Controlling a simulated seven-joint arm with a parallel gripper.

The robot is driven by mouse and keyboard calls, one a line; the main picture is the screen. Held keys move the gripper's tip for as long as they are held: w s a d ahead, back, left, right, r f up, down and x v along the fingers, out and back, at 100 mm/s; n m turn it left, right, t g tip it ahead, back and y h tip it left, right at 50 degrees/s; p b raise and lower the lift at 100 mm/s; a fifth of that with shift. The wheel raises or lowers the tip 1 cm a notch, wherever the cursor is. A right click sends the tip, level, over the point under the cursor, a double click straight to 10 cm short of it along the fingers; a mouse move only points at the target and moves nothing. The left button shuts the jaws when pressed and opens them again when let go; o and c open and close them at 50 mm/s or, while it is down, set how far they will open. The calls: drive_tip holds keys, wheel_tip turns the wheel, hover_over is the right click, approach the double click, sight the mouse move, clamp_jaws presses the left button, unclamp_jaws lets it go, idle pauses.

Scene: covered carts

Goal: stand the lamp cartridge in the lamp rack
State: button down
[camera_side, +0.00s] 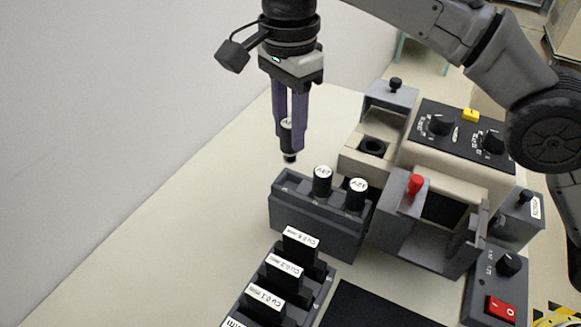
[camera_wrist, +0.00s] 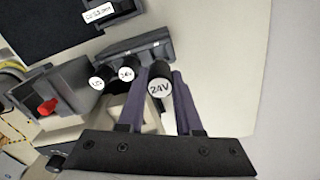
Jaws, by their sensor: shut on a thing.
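My gripper (camera_side: 292,122), with purple fingers, is shut on a black lamp cartridge (camera_side: 289,153). Two capped lamp cartridges stand in the rack, one in the middle (camera_side: 322,182) and one at the right (camera_side: 357,194). The rack's left end holds no cartridge. The held cartridge's lower tip is above the rack, apart from it.
A beige unit with a round dark socket (camera_side: 373,147) stands behind the rack. A grey housing with a red knob (camera_side: 415,186) is to its right. A holder with several Cu-labelled plates (camera_side: 283,268) stands in front. The table (camera_side: 160,220) to the left is clear.

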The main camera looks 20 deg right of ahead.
sight(290, 160)
drive_tip(key=shift+d+f, duration=0.1)
drive_tip(key=shift+f, duration=3.25)
drive_tip(key=shift+f, duration=0.15)
drive_tip(key=c, duration=0.6)
unclamp_jaws()
wheel_tip(290, 160, up, 7)
drive_tip(key=shift+r, duration=0.4)
